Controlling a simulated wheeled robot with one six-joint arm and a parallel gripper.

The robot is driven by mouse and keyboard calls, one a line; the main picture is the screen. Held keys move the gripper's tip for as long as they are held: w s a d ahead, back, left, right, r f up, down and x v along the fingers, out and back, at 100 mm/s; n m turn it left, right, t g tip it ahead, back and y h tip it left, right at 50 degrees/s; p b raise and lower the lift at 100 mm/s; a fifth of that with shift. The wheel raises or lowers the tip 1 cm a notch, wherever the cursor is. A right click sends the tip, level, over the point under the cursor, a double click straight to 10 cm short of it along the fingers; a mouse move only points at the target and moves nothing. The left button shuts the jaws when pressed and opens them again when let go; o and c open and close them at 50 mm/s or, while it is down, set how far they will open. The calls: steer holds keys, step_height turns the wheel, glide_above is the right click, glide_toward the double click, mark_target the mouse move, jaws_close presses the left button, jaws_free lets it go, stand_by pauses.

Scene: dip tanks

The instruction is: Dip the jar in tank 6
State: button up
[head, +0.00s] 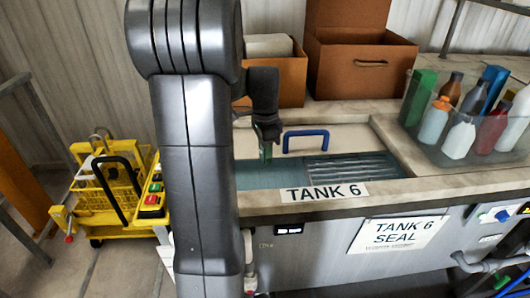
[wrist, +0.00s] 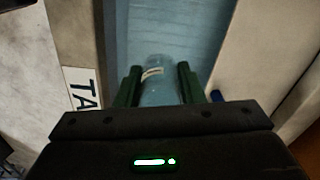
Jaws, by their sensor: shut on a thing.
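My gripper (head: 266,152) hangs over the left part of the open tank 6 in the head view. In the wrist view its green fingers (wrist: 158,88) are shut on a clear jar (wrist: 157,78) with a small white label. The jar is over the blue liquid (wrist: 190,30) of the tank; whether its lower end touches the liquid I cannot tell. In the head view the jar cannot be made out. The tank (head: 300,197) carries a "TANK 6" label on its front rim.
A pale lid or panel with a blue handle (head: 305,134) lies behind the opening. Grey slats (head: 355,168) show at the opening's right. A clear bin of bottles (head: 455,150) stands right, cardboard boxes (head: 358,70) behind. A yellow cart (head: 108,195) stands left on the floor.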

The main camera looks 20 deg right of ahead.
steer(key=shift+r+p, duration=0.35)
steer(key=shift+r, duration=2.3)
